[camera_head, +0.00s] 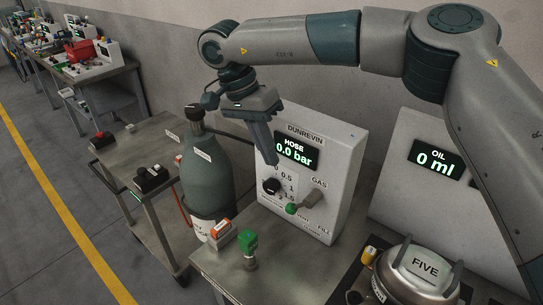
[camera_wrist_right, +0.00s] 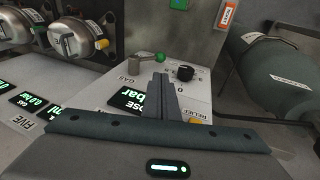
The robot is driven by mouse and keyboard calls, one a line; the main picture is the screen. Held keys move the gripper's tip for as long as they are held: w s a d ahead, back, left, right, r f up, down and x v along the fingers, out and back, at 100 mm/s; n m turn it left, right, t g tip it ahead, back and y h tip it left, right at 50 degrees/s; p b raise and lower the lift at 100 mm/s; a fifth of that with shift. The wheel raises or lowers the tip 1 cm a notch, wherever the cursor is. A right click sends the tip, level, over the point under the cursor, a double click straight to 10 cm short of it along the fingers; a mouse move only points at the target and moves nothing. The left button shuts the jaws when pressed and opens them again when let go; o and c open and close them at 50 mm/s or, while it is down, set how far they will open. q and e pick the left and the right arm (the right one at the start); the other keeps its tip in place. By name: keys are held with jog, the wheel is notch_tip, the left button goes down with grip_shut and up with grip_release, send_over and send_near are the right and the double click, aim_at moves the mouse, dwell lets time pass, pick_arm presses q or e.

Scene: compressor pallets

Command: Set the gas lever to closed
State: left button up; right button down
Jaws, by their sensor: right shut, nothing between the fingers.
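The gas lever (camera_head: 303,203) is a grey handle with a green knob, on the front of the white hose panel (camera_head: 338,160) below the "GAS" label. In the head view it points left and slightly down from its pivot. It also shows in the right wrist view (camera_wrist_right: 146,56), beyond my fingers. My right gripper (camera_head: 272,160) is shut and empty. It hangs in front of the panel's upper left part, by the "HOSE 0.0 bar" display (camera_head: 296,153), above and left of the lever and apart from it. My left gripper is out of view.
A black dial (camera_head: 271,186) sits left of the lever. A grey-green gas cylinder (camera_head: 208,170) stands left of the panel. A green fitting (camera_head: 248,242) and an orange-white box (camera_head: 220,230) are in front. A "FIVE" compressor (camera_head: 420,267) sits at right.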

jog(key=p+x, duration=0.2)
jog(key=x, duration=0.2)
jog(key=p, duration=0.3)
send_over(292, 208)
jog(key=w+a, duration=0.1)
jog(key=a, duration=0.1)
notch_tip(292, 208, down, 7)
jog(key=shift+w+a+r, duration=0.1)
jog(key=shift+r, duration=0.1)
jog(key=shift+x, duration=0.85)
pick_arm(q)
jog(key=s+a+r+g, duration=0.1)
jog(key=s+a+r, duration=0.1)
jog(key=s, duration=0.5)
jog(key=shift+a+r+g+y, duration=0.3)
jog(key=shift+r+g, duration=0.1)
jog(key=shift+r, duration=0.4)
pick_arm(e)
jog(key=shift+f, duration=0.1)
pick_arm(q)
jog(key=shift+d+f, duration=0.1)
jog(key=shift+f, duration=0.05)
